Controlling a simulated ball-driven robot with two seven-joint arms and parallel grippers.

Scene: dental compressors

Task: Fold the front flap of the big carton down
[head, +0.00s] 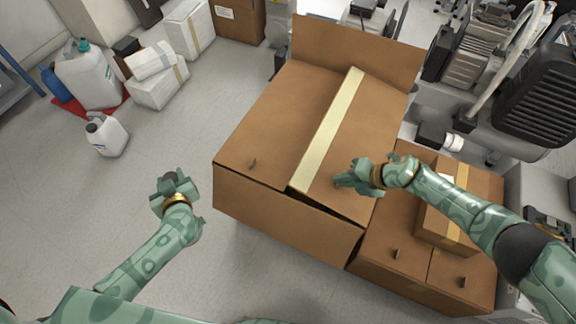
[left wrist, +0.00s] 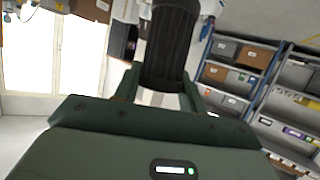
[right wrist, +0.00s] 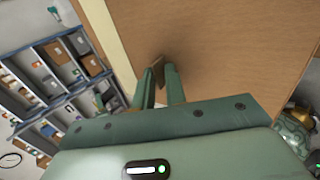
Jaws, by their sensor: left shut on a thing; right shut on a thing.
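The big brown carton (head: 280,215) stands in the middle of the head view. Its left top panel (head: 280,110) lies flat, with a small tab near the front edge. The right top panel (head: 365,130), edged with a pale tape strip (head: 328,130), looks slightly raised, with a dark gap at its near edge. A far flap (head: 355,50) stands up. My right gripper (head: 345,181) is over the right panel, shut on a small brown tab (right wrist: 158,66). My left gripper (head: 173,183) is left of the carton, apart from it, shut on a black ribbed object (left wrist: 172,45).
A lower carton (head: 385,265) with a small taped box (head: 447,215) on it stands right of the big carton. Compressors (head: 540,95) fill the far right. White jugs (head: 105,135) and white boxes (head: 160,85) stand at left.

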